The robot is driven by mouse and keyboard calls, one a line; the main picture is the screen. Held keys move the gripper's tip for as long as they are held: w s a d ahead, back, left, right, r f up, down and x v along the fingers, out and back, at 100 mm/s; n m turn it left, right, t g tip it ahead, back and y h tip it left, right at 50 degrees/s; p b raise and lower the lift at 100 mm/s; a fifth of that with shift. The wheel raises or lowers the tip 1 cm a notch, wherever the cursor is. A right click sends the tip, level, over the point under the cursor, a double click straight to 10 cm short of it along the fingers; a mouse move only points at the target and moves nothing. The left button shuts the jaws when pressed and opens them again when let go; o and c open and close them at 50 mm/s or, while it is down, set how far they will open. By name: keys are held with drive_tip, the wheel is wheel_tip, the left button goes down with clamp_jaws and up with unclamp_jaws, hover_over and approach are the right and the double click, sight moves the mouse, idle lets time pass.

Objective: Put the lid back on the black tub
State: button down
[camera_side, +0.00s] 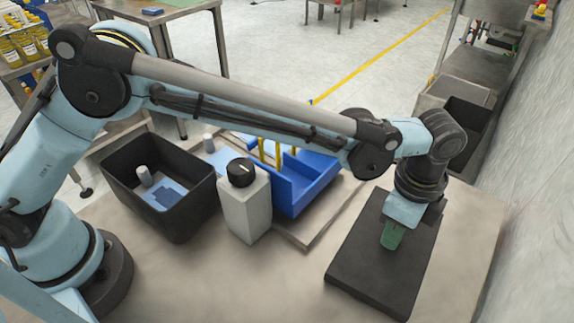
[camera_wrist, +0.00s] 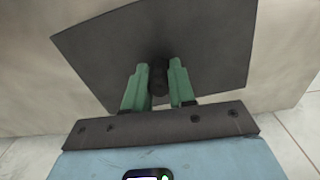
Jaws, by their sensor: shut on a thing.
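The black tub (camera_side: 175,212) stands open at the left of the table in the side view. A small grey cylinder (camera_side: 144,175) and a blue piece (camera_side: 170,193) show inside it. The lid is a flat dark plate (camera_side: 365,268) at the right of the table, well apart from the tub. It also fills much of the wrist view (camera_wrist: 210,40). My gripper (camera_side: 391,236) is over the lid, with green fingers pointing down. In the wrist view my gripper (camera_wrist: 158,68) is shut on the lid's dark round knob (camera_wrist: 158,80). I cannot tell whether the lid touches the table.
A pale block with a black dial (camera_side: 245,205) stands between tub and lid. A blue tray (camera_side: 305,185) with yellow posts (camera_side: 270,152) is behind it. The table front (camera_side: 250,285) is clear. A grey wall (camera_side: 535,130) rises at the right.

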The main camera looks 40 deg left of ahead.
drive_tip(key=shift+r, duration=2.25)
wheel_tip(320, 180, up, 16)
drive_tip(key=f, duration=0.1)
drive_tip(key=s+a+r+n, duration=0.1)
drive_tip(key=a+r+n, duration=0.25)
drive_tip(key=a, duration=0.95)
drive_tip(key=s+a+r+n, duration=0.1)
drive_tip(key=a+r+n, duration=0.3)
drive_tip(key=a, duration=0.9)
drive_tip(key=s+a+f+n, duration=0.4)
drive_tip(key=s+a+n, duration=0.1)
drive_tip(key=s+a, duration=0.25)
drive_tip(key=s+a+f+n, duration=0.45)
drive_tip(key=s+a, duration=0.25)
drive_tip(key=s, duration=0.2)
wheel_tip(320, 180, down, 8)
drive_tip(key=shift+w+d+r+n, duration=0.15)
drive_tip(key=shift+w+d+n, duration=0.05)
drive_tip(key=shift+w+n, duration=0.1)
